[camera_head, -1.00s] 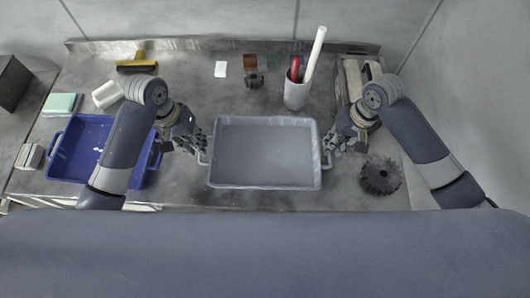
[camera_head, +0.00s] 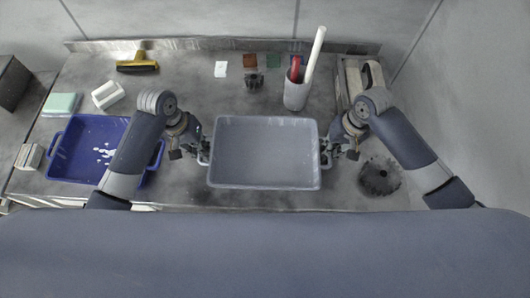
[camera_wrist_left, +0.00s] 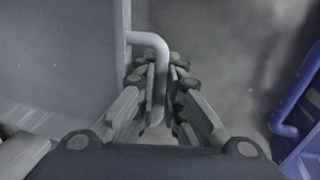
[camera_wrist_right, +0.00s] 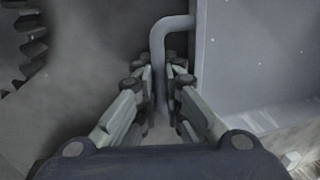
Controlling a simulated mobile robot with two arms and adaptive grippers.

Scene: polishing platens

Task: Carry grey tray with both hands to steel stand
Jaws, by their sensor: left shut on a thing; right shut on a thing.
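The grey tray (camera_head: 265,155) sits in the middle of the steel worktop, with a handle at each short side. My left gripper (camera_head: 201,152) is at its left handle; the left wrist view shows the fingers (camera_wrist_left: 160,90) shut around the grey handle (camera_wrist_left: 150,40). My right gripper (camera_head: 325,152) is at its right handle; the right wrist view shows the fingers (camera_wrist_right: 160,88) shut around the handle (camera_wrist_right: 170,25). The tray looks level and empty. I cannot tell which surface is the steel stand.
A blue tray (camera_head: 62,165) lies at the left, partly behind my left arm. A dark gear (camera_head: 380,178) lies right of the grey tray. A grey cup (camera_head: 295,95) with tools stands behind it. A yellow-handled squeegee (camera_head: 137,65) and a white block (camera_head: 108,94) lie at the back left.

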